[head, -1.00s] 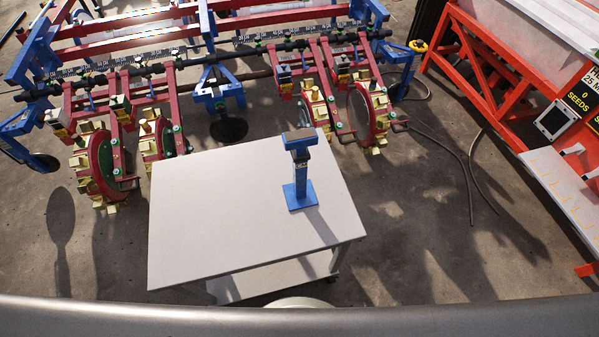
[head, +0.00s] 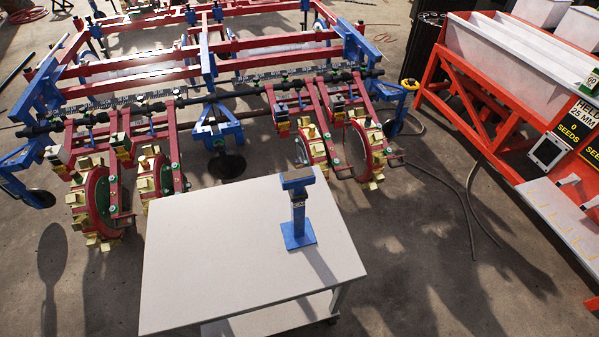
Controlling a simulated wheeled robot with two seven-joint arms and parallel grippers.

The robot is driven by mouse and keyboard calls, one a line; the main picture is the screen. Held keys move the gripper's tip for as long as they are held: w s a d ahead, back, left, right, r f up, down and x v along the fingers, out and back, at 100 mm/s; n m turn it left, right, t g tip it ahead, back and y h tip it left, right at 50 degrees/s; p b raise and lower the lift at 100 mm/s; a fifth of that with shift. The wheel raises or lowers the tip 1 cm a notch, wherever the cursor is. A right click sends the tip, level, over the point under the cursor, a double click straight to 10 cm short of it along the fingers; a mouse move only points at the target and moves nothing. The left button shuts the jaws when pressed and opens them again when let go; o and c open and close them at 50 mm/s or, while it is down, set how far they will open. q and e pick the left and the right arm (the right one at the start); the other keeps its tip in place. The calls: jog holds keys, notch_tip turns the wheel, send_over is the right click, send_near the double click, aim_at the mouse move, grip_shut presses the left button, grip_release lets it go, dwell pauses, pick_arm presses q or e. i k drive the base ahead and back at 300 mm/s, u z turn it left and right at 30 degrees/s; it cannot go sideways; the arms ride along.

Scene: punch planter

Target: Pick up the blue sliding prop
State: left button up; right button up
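The blue sliding prop (head: 298,215) stands upright on the white table (head: 215,265). It has a square base plate, a post and a flat plate on top. It is right of the table's middle, near the right edge. Nothing is touching it except the table. Neither of my grippers shows in the head view.
A red and blue planter machine (head: 205,95) with toothed wheels stands right behind the table. An orange frame with white troughs (head: 490,60) is at the right. A cable lies on the floor (head: 430,240) between them. The table's left and middle top is clear.

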aim_at(298, 233)
jog(key=u, duration=1.65)
jog(key=k, duration=0.75)
jog(key=z, duration=1.2)
jog(key=i, duration=0.5)
jog(key=u, duration=0.05)
